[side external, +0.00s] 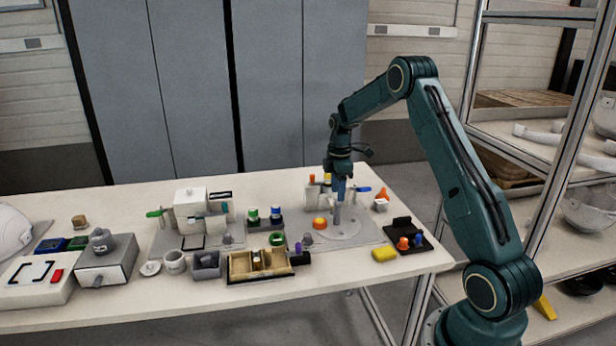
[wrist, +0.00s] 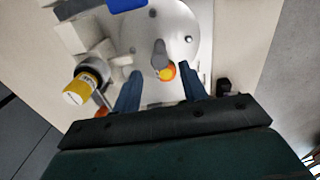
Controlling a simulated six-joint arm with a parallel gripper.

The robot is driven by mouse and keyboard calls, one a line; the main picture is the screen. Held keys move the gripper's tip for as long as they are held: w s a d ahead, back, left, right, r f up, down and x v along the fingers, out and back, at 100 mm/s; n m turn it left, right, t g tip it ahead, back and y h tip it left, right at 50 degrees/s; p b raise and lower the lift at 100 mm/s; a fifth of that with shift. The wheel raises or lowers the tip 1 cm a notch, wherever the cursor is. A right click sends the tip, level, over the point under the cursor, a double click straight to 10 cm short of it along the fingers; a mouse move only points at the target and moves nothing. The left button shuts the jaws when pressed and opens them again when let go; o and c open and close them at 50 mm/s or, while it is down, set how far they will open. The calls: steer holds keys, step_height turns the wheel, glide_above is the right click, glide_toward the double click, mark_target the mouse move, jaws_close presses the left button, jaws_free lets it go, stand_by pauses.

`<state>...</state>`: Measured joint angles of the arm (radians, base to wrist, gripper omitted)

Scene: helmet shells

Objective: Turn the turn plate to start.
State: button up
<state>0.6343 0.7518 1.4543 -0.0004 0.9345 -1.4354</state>
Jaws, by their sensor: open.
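The turn plate (side external: 345,234) is a pale round disc on a grey base at the right part of the table. It also shows in the wrist view (wrist: 190,22). A grey peg (side external: 337,216) stands up on the plate, and an orange-yellow dome (side external: 320,224) sits beside it. In the wrist view the peg (wrist: 158,54) partly covers the dome (wrist: 167,73). My gripper (side external: 338,196) points down over the plate. Its blue fingers (wrist: 160,72) are apart, on either side of the peg and dome in the wrist view. I cannot tell whether they touch anything.
A yellow-topped cylinder (wrist: 82,87) stands close to the left finger in the wrist view.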

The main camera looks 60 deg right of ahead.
step_height(320, 180, up, 6)
steer(key=shift+f, duration=0.2)
steer(key=shift+a, duration=0.1)
stand_by(0.3)
steer(key=s+a+r+m+t, duration=0.15)
steer(key=s+a+r, duration=0.25)
steer(key=a+r, duration=0.5)
steer(key=s+a+r+m+t, duration=0.1)
steer(key=s+a+r+m, duration=0.4)
steer(key=a, duration=0.6)
steer(key=s+a+m+t, duration=0.2)
steer(key=s+a+t, duration=0.1)
steer(key=s+a, duration=0.9)
steer(key=s, duration=0.4)
steer(key=shift+s+r+m, duration=0.15)
steer(key=shift+s+m, duration=0.2)
steer(key=shift+s, duration=0.05)
